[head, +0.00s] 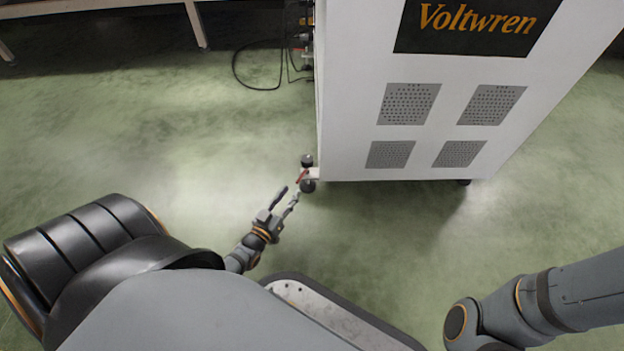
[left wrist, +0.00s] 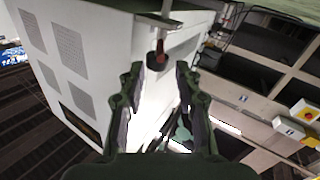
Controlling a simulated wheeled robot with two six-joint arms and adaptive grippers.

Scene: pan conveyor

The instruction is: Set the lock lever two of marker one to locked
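The white Voltwren cabinet (head: 350,120), which seems to be the marker, stands on casters. At its near left corner is a caster with black wheels (head: 307,186) and a small red lever (head: 302,175). My left gripper (head: 290,193) is open, with its fingertips just short of this caster, low near the floor. In the left wrist view, a dark and red part (left wrist: 157,58) hangs under a bracket, between and beyond the open fingers (left wrist: 158,78). Nothing is between the fingers. I cannot tell the lever's setting. My right gripper is out of view.
A black cable (head: 250,75) lies on the floor behind the cabinet's left side. A bench (head: 110,8) stands at the back left. The green floor left of the cabinet is clear. The left wrist view shows a yellow box (left wrist: 304,112) at right.

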